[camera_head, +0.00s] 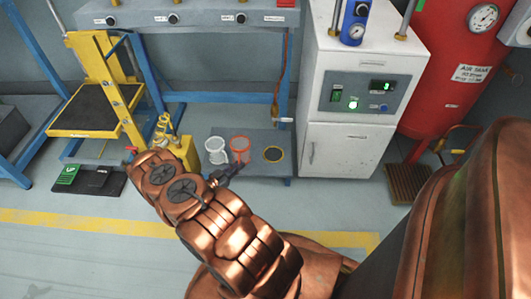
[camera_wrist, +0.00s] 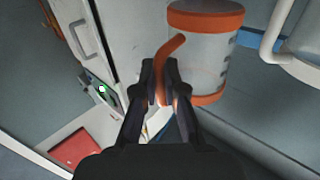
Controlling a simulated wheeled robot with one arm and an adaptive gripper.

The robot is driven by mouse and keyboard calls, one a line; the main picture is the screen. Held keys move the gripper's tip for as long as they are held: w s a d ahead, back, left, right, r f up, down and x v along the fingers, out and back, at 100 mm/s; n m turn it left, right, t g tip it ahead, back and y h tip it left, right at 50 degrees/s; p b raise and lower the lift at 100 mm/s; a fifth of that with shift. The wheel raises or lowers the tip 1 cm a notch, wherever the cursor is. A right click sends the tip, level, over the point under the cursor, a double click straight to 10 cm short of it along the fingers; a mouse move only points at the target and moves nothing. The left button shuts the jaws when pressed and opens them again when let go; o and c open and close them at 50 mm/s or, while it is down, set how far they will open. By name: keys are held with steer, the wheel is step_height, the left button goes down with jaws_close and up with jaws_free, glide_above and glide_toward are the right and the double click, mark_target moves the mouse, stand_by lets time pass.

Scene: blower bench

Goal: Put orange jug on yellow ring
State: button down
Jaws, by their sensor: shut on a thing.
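The orange jug (camera_head: 239,146) has a clear body with an orange rim, base and handle. My gripper (camera_wrist: 160,96) is shut on the jug's handle, and the jug (camera_wrist: 206,58) is right of the fingers in the wrist view. In the head view my gripper (camera_head: 224,175) is in front of the jug, its fingertips partly hidden. I cannot tell whether the jug touches the bench. The yellow ring (camera_head: 273,155), around a dark disc, lies flat and empty to the right of the jug in the head view.
A white jug (camera_head: 216,148) stands just left of the orange jug; it also shows in the wrist view (camera_wrist: 296,50). A white cabinet (camera_head: 345,150) bounds the grey bench (camera_head: 255,174) on the right. A yellow block (camera_head: 186,152) is at the left.

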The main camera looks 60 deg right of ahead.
steer(key=shift+s+d+f+g, duration=0.3)
steer(key=shift+d+f, duration=0.15)
steer(key=s+d+b, duration=0.1)
steer(key=s+d, duration=0.1)
steer(key=d, duration=0.2)
steer(key=s+d+f+b, duration=0.1)
steer(key=s+d+b, duration=0.1)
steer(key=s+d, duration=0.1)
steer(key=s+d+b, duration=0.1)
steer(key=s+d, duration=0.2)
steer(key=d, duration=0.2)
steer(key=shift+s+d+f+b, duration=0.2)
steer(key=shift+d+b, duration=0.1)
steer(key=shift+b, duration=0.1)
steer(key=shift+f+b, duration=1.05)
steer(key=shift+f, duration=0.65)
steer(key=shift+f, duration=0.1)
steer(key=c, duration=1.2)
jaws_free()
steer(key=shift+c, duration=0.2)
